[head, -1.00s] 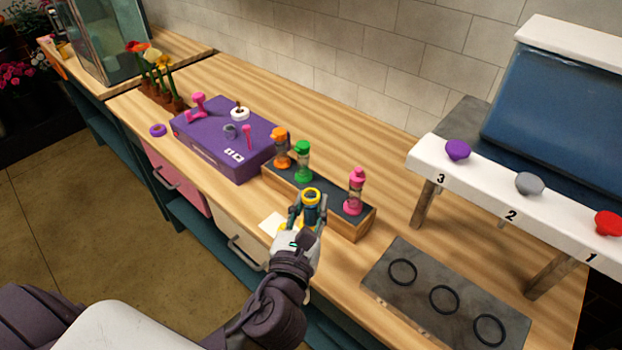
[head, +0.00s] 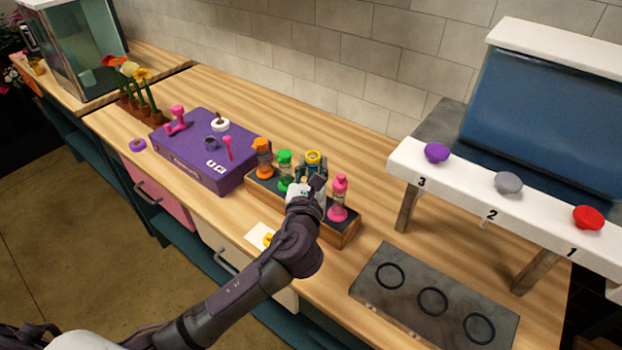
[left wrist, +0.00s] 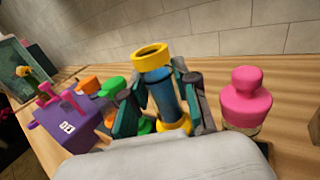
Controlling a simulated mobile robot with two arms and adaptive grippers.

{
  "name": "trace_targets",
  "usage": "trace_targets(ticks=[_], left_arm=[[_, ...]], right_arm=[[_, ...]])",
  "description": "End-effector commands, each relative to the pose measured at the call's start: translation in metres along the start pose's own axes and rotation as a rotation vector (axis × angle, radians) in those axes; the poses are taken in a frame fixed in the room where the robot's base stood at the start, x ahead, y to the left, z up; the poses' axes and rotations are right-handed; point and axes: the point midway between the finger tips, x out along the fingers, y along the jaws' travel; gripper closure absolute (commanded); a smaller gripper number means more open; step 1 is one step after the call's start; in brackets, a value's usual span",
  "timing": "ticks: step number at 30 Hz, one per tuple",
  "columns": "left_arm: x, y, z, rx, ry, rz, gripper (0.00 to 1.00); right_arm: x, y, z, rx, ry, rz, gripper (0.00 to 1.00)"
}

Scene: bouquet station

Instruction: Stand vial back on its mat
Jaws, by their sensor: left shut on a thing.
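My left gripper (head: 308,182) is shut on a vial with a yellow rim (head: 313,157). In the left wrist view the vial (left wrist: 162,92) has a blue body, an open yellow top ring and a yellow base, and stands about upright between the fingers. It is at the wooden rack (head: 345,238) with a dark top, between the green-capped vial (head: 285,158) and the pink-capped vial (head: 338,200). I cannot tell whether its base touches the rack. A pale card (head: 254,243) with a small yellow piece (head: 268,239) lies in front of the rack. My right gripper is out of view.
An orange-capped vial (head: 262,157) stands at the rack's left end. A purple box (head: 200,172) is further left. A grey mat (head: 405,318) with black rings lies at right, below a white shelf (head: 460,182) with coloured knobs. Bare counter lies behind the rack.

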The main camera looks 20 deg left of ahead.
Motion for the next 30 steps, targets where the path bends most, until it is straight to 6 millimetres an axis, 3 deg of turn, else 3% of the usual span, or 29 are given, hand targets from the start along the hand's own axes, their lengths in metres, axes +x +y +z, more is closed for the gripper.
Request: trace_targets(ticks=[5, 13, 25, 26, 30], left_arm=[[0.009, 0.005, -0.008, 0.000, -0.002, 0.001, 1.00], [0.009, 0.005, -0.043, 0.002, -0.001, 0.001, 1.00], [0.008, 0.004, -0.048, 0.000, -0.002, 0.000, 1.00], [0.008, 0.004, -0.049, 0.000, 0.000, 0.000, 0.67], [0.008, 0.004, -0.049, 0.000, 0.001, 0.000, 0.45]], right_arm=[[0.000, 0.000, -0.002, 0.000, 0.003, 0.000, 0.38], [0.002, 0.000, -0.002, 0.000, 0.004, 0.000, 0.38], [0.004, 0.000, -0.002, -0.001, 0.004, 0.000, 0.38], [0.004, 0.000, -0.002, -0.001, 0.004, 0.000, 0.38], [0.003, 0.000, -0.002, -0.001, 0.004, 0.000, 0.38]])
